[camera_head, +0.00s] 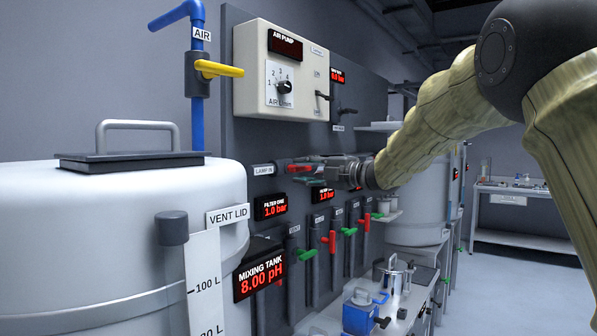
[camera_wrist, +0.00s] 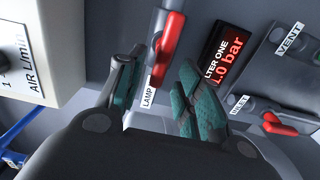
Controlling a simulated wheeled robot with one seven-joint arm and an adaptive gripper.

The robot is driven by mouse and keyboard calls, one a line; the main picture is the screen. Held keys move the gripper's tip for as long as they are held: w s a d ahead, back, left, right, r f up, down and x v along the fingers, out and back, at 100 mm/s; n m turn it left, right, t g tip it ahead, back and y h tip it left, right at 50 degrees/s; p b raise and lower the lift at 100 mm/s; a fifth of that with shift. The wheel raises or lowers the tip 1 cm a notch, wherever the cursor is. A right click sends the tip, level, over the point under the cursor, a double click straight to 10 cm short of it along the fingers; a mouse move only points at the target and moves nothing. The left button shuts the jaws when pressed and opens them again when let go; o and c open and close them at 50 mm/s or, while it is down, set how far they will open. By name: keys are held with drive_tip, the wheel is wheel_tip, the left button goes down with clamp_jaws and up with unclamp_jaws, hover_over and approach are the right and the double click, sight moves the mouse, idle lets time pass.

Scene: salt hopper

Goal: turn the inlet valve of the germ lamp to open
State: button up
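The germ lamp's inlet valve has a red lever (camera_wrist: 167,48) and sits on the grey panel beside a white label reading LAMP (camera_wrist: 149,98). In the head view the LAMP IN label (camera_head: 263,170) is left of the red lever (camera_head: 301,168). My gripper (camera_wrist: 161,64) has its two teal-padded fingers apart, one on each side of the lever in the picture. The lever shows in the gap at the fingertips; I cannot tell whether either finger touches it. In the head view my gripper (camera_head: 304,173) reaches in from the right and partly hides the valve.
The air pump box (camera_head: 281,68) juts out above. The FILTER ONE display (camera_head: 270,207) is below, with several red and green valve levers lower on the panel. The mixing tank (camera_head: 90,230) stands at the left front.

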drive_tip(key=v, duration=0.9)
